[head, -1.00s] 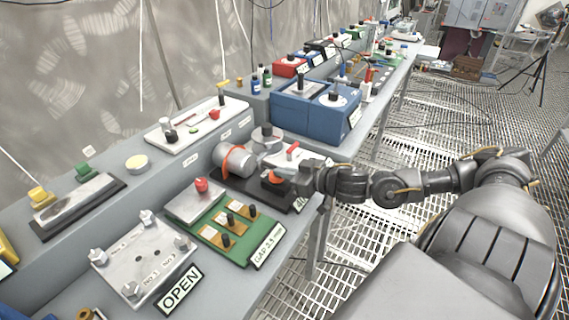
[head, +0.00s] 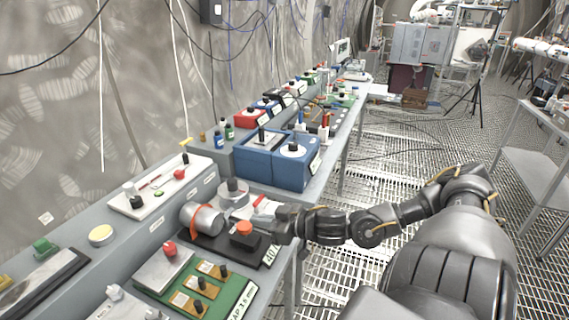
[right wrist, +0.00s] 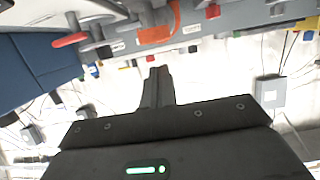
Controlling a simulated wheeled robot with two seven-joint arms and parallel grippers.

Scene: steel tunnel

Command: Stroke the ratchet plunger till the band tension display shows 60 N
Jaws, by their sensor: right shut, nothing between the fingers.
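The tension fixture has a dark base (head: 205,246) on the grey bench. It carries a grey drum (head: 188,216) with an orange band (head: 206,212) and a plunger with an orange cap (head: 243,228). A sloping display (head: 271,252) at the base's right end seems to start with 40; the rest is unclear. My right gripper (head: 268,221) is shut and empty, just right of the orange cap at about its height; I cannot tell whether they touch. In the right wrist view its shut fingers (right wrist: 158,85) point toward the bench. My left gripper is not in view.
A red-handled lever (head: 260,202) stands just behind the gripper. Blue boxes (head: 292,166) stand beyond the fixture. A green board (head: 212,290) with several black knobs and a plate with a red knob (head: 169,248) lie nearer.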

